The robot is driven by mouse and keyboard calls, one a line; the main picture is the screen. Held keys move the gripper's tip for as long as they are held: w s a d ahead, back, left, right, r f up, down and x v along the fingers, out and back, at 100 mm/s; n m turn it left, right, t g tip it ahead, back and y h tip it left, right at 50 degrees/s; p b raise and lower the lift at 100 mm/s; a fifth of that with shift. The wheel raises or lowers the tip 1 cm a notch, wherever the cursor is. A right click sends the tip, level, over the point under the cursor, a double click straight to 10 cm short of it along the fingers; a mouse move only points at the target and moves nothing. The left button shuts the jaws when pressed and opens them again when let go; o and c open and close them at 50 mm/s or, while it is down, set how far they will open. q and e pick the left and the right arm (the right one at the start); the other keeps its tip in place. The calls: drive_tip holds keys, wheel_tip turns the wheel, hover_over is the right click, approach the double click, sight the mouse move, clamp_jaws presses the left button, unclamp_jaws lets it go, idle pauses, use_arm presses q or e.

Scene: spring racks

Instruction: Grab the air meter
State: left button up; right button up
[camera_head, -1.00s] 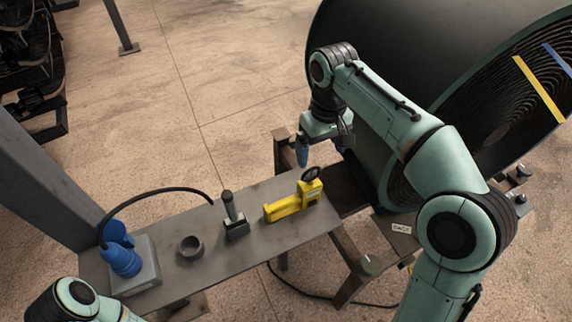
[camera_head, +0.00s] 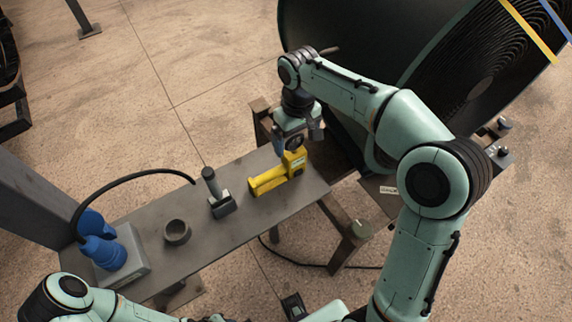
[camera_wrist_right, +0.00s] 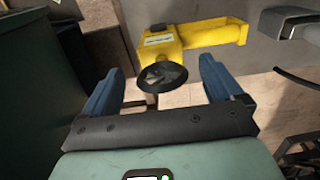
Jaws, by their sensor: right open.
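The air meter is a yellow tool (camera_head: 268,182) with a dark round fan head, lying on the grey bench near its right end. My right gripper (camera_head: 297,141) is above the fan-head end of it, pointing down, and partly hides that end. In the right wrist view, the two blue fingers of the right gripper (camera_wrist_right: 161,68) are apart. The fan head of the air meter (camera_wrist_right: 162,76) shows between them, and its yellow body extends beyond to the right. I cannot see any contact. Part of my left arm shows at the bottom left, but its fingers are out of view.
On the bench (camera_head: 240,227), left of the air meter, stand a dark-handled tool (camera_head: 216,195), a small dark ring or cup (camera_head: 177,232) and a grey box (camera_head: 130,262) with a blue plug and black cable. A large dark drum (camera_head: 370,55) stands behind and right.

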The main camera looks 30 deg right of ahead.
sight(295, 155)
drive_tip(key=shift+f, duration=1.45)
drive_tip(key=shift+r, duration=0.1)
drive_tip(key=c, duration=1.7)
